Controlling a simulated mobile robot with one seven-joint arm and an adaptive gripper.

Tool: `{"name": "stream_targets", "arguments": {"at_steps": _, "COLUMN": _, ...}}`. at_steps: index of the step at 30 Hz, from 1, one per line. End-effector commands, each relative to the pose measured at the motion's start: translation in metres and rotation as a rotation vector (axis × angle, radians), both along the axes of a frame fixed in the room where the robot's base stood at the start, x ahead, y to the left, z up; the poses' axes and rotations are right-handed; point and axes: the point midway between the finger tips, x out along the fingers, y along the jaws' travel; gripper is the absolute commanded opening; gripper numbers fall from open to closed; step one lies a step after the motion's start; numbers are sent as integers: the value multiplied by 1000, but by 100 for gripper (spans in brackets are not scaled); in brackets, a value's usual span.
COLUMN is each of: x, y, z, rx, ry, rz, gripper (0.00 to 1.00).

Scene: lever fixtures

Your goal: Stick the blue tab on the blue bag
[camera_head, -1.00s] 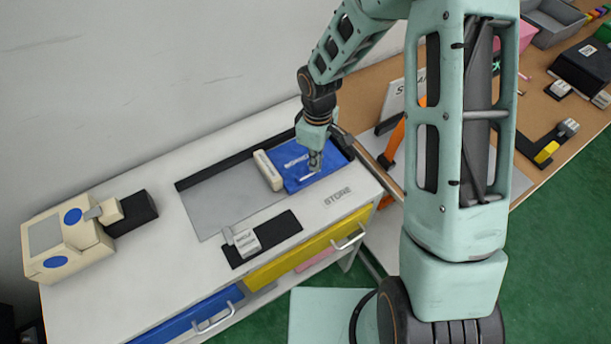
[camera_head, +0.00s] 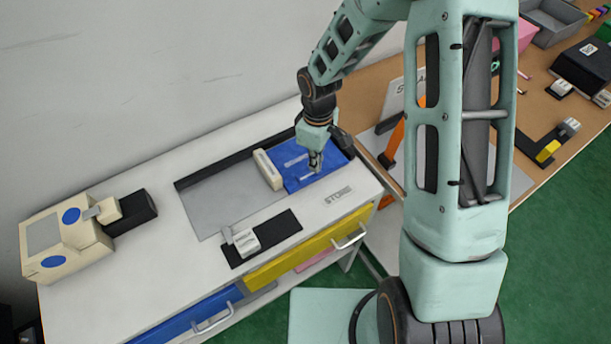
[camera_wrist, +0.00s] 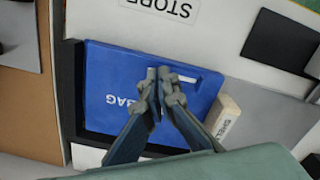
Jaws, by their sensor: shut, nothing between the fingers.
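The blue bag (camera_head: 328,168) lies flat at the right end of the white counter, and white lettering shows on it. It fills the middle of the wrist view (camera_wrist: 105,75), with the word BAG and a white strip on its face. My gripper (camera_head: 314,168) points down over the bag. In the wrist view my gripper's fingertips (camera_wrist: 160,74) are together over the bag, near the white strip, with nothing seen between them. I cannot tell whether they touch the bag. I cannot make out a separate blue tab; the fingers hide part of the bag.
A cream block (camera_head: 268,170) stands against the bag's left side. A grey panel (camera_head: 225,200) lies left of it, and a lever fixture (camera_head: 243,241) on a black plate is in front. A cream box with blue discs (camera_head: 62,240) stands at far left. A STORE label is at the front edge.

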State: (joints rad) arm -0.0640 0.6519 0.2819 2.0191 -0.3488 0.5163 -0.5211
Motion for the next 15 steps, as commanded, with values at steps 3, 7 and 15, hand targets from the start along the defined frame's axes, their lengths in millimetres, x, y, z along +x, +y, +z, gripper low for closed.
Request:
{"name": "stream_targets", "arguments": {"at_steps": 3, "x": 0, "y": 0, "z": -4, "rx": 0, "ry": 0, "rz": 0, "gripper": 0}}
{"name": "stream_targets", "arguments": {"at_steps": 7, "x": 0, "y": 0, "z": -6, "rx": 0, "ry": 0, "rz": 0, "gripper": 0}}
{"name": "stream_targets", "arguments": {"at_steps": 15, "x": 0, "y": 0, "z": -12, "rx": 0, "ry": 0, "rz": 0, "gripper": 0}}
